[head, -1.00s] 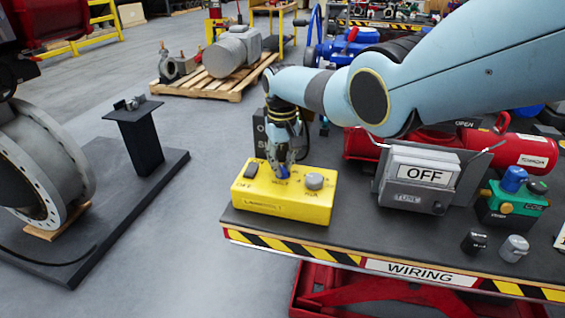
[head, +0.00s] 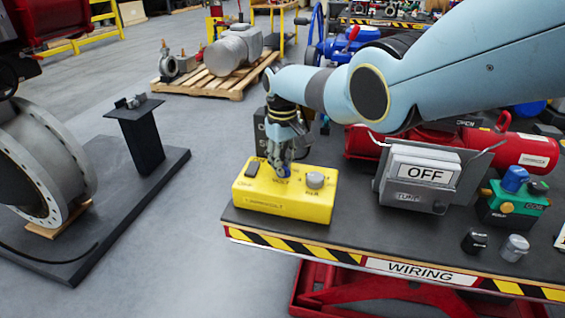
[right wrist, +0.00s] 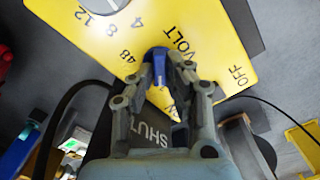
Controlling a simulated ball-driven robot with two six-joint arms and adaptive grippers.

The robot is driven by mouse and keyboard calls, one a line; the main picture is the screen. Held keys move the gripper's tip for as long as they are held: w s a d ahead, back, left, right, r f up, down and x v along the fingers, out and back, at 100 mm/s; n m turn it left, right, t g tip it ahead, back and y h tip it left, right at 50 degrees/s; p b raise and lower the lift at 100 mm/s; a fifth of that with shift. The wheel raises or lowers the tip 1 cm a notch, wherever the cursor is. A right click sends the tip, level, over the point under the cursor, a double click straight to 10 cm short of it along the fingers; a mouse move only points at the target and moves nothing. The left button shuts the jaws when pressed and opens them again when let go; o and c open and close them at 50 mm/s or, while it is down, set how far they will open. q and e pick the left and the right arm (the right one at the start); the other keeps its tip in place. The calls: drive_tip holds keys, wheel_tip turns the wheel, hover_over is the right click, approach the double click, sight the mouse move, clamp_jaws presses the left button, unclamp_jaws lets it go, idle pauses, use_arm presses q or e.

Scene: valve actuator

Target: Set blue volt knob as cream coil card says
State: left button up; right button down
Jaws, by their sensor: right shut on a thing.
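The yellow box (head: 300,208) stands on the near left corner of the dark table. Its blue volt knob (right wrist: 159,68) shows in the right wrist view between my fingertips, beside the word VOLT. My right gripper (head: 283,172) is shut on this knob from above and hides most of it in the head view; its fingers also show in the right wrist view (right wrist: 164,72). I cannot tell which mark the knob points to. A pale card (head: 561,237), cut off at the right edge, may be the cream coil card; no writing is readable. My left gripper is out of view.
A dark SHUT sign (right wrist: 150,137) is close to the gripper.

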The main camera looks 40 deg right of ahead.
drive_tip(key=c, duration=1.3)
unclamp_jaws()
drive_tip(key=shift+c, duration=0.2)
wheel_tip(320, 180, up, 12)
drive_tip(key=shift+f, duration=0.1)
